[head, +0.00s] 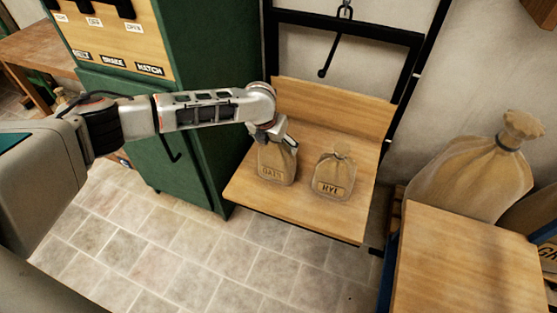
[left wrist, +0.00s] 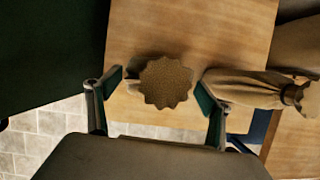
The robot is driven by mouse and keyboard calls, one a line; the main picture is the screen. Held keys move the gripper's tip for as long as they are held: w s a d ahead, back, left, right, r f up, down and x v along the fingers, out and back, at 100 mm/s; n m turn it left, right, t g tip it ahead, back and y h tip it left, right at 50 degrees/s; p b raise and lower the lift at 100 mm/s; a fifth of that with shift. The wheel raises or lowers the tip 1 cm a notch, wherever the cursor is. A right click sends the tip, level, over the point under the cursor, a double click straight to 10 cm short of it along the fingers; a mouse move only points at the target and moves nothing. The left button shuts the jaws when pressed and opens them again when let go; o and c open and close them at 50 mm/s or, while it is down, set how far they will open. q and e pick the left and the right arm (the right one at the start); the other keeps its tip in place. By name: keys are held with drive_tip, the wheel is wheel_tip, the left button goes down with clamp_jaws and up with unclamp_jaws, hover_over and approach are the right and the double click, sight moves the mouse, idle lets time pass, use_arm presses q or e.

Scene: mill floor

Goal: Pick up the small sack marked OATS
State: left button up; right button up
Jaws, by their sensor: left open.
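The small sack marked OATS (head: 277,161) stands upright on the wooden platform (head: 312,220), left of a similar sack marked RYE (head: 331,178). My left gripper (head: 277,136) is over the top of the OATS sack and hides part of its neck. In the left wrist view, my open left gripper (left wrist: 158,98) has its two fingers on either side of the sack's gathered top (left wrist: 165,83), with gaps visible on both sides. My right gripper is not in view.
A green cabinet (head: 212,110) stands left of the platform. A black frame with a hook (head: 333,48) rises behind it. A big sack (head: 475,170) stands at the right, behind a wooden-topped table (head: 465,265). Tiled floor (head: 240,270) in front is clear.

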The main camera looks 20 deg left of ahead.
use_arm(q)
drive_tip(key=shift+w+r, duration=0.1)
drive_tip(key=shift+r, duration=0.1)
drive_tip(key=c, duration=2.2)
drive_tip(key=shift+r, duration=0.15)
